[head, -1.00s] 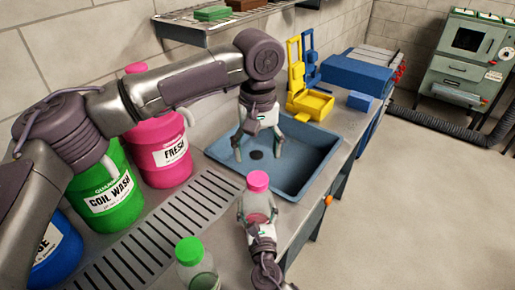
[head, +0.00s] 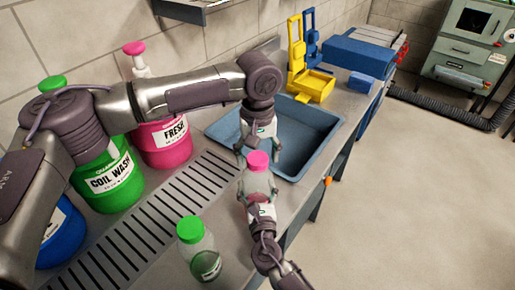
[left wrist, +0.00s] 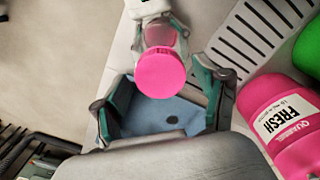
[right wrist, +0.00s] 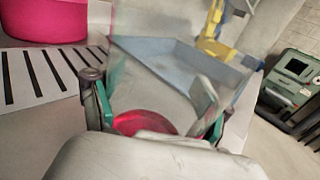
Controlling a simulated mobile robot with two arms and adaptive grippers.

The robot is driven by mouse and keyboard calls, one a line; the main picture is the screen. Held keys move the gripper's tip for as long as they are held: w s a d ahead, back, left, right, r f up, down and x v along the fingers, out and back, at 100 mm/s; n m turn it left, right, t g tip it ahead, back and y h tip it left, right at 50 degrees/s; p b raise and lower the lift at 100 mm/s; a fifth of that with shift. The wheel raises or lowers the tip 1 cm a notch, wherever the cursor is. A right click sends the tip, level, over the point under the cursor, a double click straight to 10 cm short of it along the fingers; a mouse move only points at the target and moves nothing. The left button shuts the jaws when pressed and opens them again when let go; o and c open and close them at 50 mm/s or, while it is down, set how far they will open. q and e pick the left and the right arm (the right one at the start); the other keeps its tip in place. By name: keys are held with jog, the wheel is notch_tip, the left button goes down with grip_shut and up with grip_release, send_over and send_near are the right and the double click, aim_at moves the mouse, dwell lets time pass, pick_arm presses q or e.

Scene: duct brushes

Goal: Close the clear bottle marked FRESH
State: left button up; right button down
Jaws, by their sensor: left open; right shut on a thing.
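A clear bottle (head: 259,184) with pink liquid and a pink cap (head: 257,160) stands upright by the sink's near edge. No marking on it can be read. My right gripper (head: 259,193) is shut around its body; the clear wall and pink liquid (right wrist: 145,123) fill the right wrist view. My left gripper (head: 258,148) is open just beyond and above the cap. In the left wrist view the cap (left wrist: 160,73) lies between the spread fingers, apart from them. I cannot tell whether the cap is tight on the neck.
A clear bottle with a green cap (head: 197,248) stands on the near counter. A pink FRESH jug (head: 165,142), a green COIL WASH jug (head: 108,182) and a blue jug (head: 62,240) line the wall. The blue sink (head: 305,140) lies behind the held bottle. A yellow wringer (head: 312,84) stands beyond.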

pick_arm(q)
jog(key=c, duration=1.2)
jog(key=m, duration=1.1)
jog(key=shift+f+m, duration=0.1)
jog(key=shift+m, duration=0.3)
jog(key=m, duration=1.2)
jog(key=shift+m, duration=0.3)
jog(key=o, duration=1.3)
jog(key=shift+o, duration=0.2)
